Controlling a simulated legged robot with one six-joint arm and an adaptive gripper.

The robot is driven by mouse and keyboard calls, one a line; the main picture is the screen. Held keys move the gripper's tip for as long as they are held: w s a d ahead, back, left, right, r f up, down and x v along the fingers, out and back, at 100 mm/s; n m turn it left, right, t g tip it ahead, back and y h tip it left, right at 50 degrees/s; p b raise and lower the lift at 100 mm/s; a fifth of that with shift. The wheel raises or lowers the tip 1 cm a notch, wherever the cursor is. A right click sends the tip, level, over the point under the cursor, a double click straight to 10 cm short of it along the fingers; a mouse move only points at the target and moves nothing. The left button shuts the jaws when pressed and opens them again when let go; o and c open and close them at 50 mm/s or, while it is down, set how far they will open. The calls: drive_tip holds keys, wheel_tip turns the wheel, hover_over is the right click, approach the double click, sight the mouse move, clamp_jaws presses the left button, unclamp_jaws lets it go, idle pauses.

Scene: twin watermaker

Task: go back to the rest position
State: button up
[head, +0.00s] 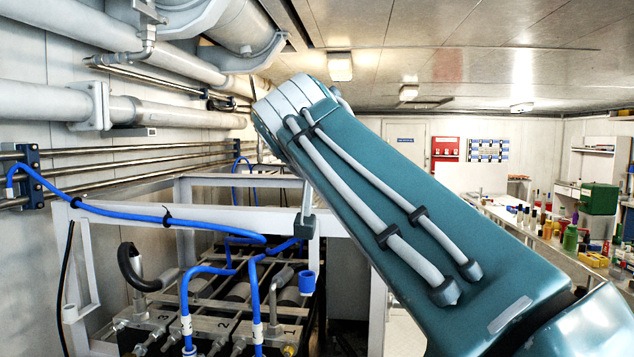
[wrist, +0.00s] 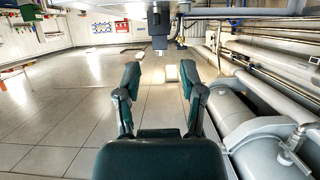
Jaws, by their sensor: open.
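My gripper shows in the wrist view (wrist: 160,82), its two dark green fingers spread apart with nothing between them. The wrist view is upside down, with the ceiling filling the area past the fingers. In the head view my teal arm rises from the lower right to the upper middle, and my gripper cannot be made out there. The arm's upper end is in front of the wall pipes and above the white frame (head: 345,222). The fingers touch nothing that I can see.
Large grey pipes (head: 50,100) run along the left wall. Below, the white frame surrounds a machine with numbered units (head: 220,325) and blue hoses (head: 110,212). A blue cap (head: 307,282) shows there. A bench with bottles (head: 570,238) stands at right. The ceiling (head: 450,50) is overhead.

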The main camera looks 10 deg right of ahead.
drive_tip(key=s+d+f+n+g+y, duration=0.1)
drive_tip(key=s+f+g, duration=0.1)
drive_tip(key=s+f, duration=0.6)
drive_tip(key=s+d+f+n+g+y, duration=0.1)
drive_tip(key=s+f, duration=0.7)
drive_tip(key=f, duration=0.9)
drive_tip(key=s+d+f+n+g+y, duration=0.1)
drive_tip(key=s+f+g, duration=0.3)
drive_tip(key=s+f, duration=0.5)
wheel_tip(320, 180, down, 4)
drive_tip(key=shift+d+f+n+y, duration=0.15)
drive_tip(key=shift+d+n+y, duration=0.25)
drive_tip(key=shift+d+y, duration=0.35)
drive_tip(key=shift+s, duration=0.1)
